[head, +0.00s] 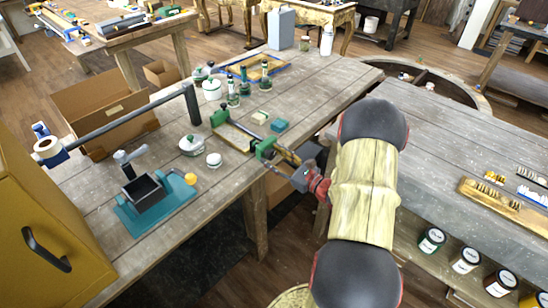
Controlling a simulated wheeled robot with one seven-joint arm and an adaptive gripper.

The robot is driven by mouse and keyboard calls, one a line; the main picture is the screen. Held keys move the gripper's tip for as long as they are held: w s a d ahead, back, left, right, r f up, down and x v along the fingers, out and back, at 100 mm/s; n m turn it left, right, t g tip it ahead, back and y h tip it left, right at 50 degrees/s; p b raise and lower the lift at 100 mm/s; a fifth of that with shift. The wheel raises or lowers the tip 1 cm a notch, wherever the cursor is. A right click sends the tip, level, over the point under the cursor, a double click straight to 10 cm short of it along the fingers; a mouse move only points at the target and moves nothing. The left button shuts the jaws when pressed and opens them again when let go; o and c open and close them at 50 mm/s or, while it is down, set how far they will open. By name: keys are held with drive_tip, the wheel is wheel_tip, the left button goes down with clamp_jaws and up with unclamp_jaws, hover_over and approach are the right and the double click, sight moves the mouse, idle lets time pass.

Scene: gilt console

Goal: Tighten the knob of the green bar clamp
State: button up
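The green bar clamp (234,134) lies at the right edge of the wooden workbench. One green jaw (220,118) is at its far left end and another green part (265,149) is at the bench edge. A yellow-orange piece, apparently its knob or handle (290,157), sticks out past the edge. My gripper (297,168) is small and dark, right at this end of the clamp, with my arm reaching in from the right. The fingers are too small and partly hidden, so I cannot tell whether they touch or grip the knob.
Near the clamp are a teal block (279,126), a pale block (260,117) and a lidded pot (193,146). A teal-based vise (152,198) stands nearer. Several jars and bottles stand farther back. A grey table (450,140) is to the right, beyond a gap.

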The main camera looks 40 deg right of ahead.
drive_tip(key=c, duration=1)
drive_tip(key=shift+c, duration=0.2)
drive_tip(key=shift+r+m+p, duration=0.15)
drive_tip(key=shift+m+p, duration=0.65)
drive_tip(key=shift+p, duration=0.45)
drive_tip(key=shift+m+p, duration=0.8)
drive_tip(key=shift+m, duration=0.1)
drive_tip(key=o, duration=1.2)
drive_tip(key=shift+c, duration=0.2)
drive_tip(key=shift+o, duration=0.2)
drive_tip(key=shift+s, duration=0.1)
